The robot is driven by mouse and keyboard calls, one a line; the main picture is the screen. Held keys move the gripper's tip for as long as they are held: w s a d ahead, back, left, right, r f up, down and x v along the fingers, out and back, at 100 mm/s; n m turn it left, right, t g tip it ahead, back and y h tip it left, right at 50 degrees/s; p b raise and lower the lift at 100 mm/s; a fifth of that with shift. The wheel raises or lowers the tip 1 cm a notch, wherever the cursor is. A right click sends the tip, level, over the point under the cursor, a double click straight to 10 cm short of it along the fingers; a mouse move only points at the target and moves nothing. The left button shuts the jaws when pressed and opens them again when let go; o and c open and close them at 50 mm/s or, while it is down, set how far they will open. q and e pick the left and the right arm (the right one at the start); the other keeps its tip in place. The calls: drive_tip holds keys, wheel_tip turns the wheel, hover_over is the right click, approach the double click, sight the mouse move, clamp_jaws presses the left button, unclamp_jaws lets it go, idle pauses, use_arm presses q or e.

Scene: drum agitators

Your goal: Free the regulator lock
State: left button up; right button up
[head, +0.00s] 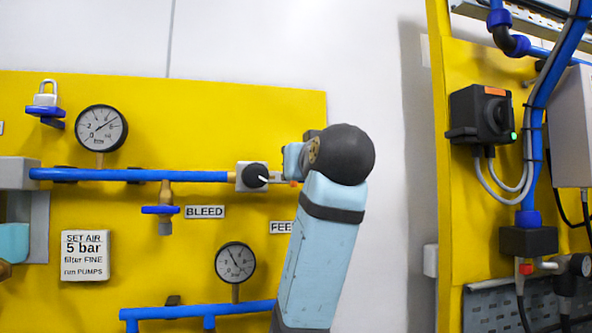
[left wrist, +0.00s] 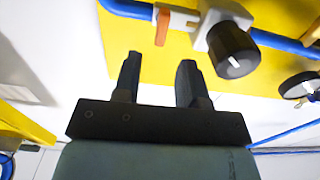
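The regulator shows in the head view as a grey body with a black knob (head: 255,176) carrying a white mark, on the blue pipe. A small orange-red tab (head: 292,183) is just right of it, partly by my arm. In the left wrist view, which looks upside down, the knob (left wrist: 233,50) is right of my fingers and the orange tab (left wrist: 162,27) is beyond the gap between them. My left gripper (left wrist: 158,65) is open and empty, apart from both. In the head view my arm hides its fingers.
A padlock (head: 46,98) sits by a blue handle at upper left. A gauge (head: 101,128) is above the pipe, another gauge (head: 235,262) below. A blue valve handle (head: 160,210) hangs near the BLEED label (head: 204,212). A black switch box (head: 482,114) is on the right panel.

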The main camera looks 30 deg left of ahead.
use_arm(q)
drive_tip(key=x, duration=0.5)
drive_tip(key=shift+w+a, duration=0.2)
clamp_jaws()
